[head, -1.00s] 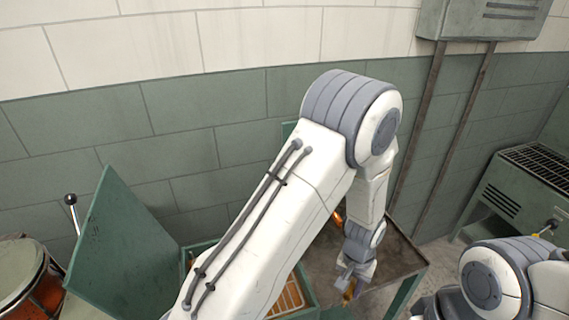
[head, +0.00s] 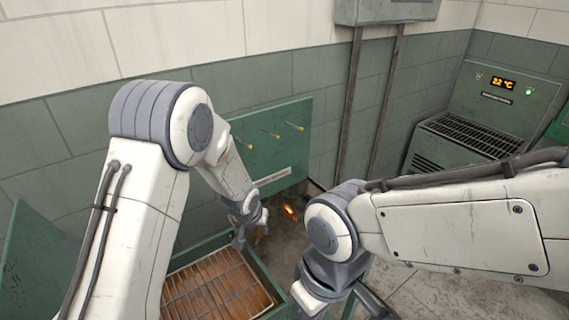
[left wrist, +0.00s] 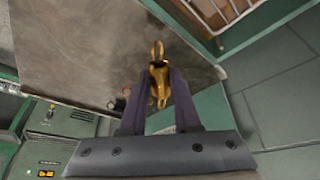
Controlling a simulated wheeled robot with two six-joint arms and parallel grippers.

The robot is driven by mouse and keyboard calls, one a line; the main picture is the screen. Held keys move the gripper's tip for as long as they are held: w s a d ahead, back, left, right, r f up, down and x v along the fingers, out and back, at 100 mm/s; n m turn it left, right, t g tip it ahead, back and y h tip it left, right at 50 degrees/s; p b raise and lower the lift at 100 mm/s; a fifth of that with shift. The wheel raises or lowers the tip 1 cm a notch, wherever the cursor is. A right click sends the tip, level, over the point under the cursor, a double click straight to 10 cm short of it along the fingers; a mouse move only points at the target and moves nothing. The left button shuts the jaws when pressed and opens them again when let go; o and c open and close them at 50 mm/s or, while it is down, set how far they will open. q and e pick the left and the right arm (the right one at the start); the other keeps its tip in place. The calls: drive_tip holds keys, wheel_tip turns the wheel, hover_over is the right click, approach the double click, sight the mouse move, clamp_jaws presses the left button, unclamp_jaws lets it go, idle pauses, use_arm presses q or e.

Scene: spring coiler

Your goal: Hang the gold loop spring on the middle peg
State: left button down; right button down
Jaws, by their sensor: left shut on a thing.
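My left gripper (head: 240,238) is shut on the gold loop spring. In the left wrist view the spring (left wrist: 158,78) sits between the two dark fingers (left wrist: 158,98), its loop pointing away from the palm. In the head view the spring (head: 258,236) is small and partly hidden by the gripper. A green peg board (head: 285,165) stands behind, with three yellow-tipped pegs in a rising row. The middle peg (head: 270,133) is bare. The spring is below the pegs and apart from the board. My right arm crosses at the right; I cannot make out its jaws.
An orange glowing piece (head: 290,211) lies on the grey tabletop (head: 285,230). A machine with a grille and display (head: 490,115) stands at the back right. Floor is clear at the right.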

use_arm(q)
drive_tip(key=shift+w+d+r+t, duration=0.15)
drive_tip(key=shift+w+r+t, duration=0.1)
drive_tip(key=shift+w, duration=0.3)
drive_tip(key=shift+w+d+r+t, duration=0.15)
drive_tip(key=shift+w+r+t, duration=0.1)
drive_tip(key=shift+w, duration=0.25)
drive_tip(key=w+d+r+m+t+h+b, duration=0.35)
drive_tip(key=w+r+t+h, duration=0.25)
drive_tip(key=w+r, duration=0.2)
drive_tip(key=d+r+m+h+b, duration=0.1)
drive_tip(key=d+r+m+h, duration=0.35)
drive_tip(key=r+h, duration=0.3)
drive_tip(key=w+a, duration=0.6)
drive_tip(key=w, duration=0.1)
drive_tip(key=shift+w+f+y+p, duration=0.3)
drive_tip(key=shift+y+p, duration=0.05)
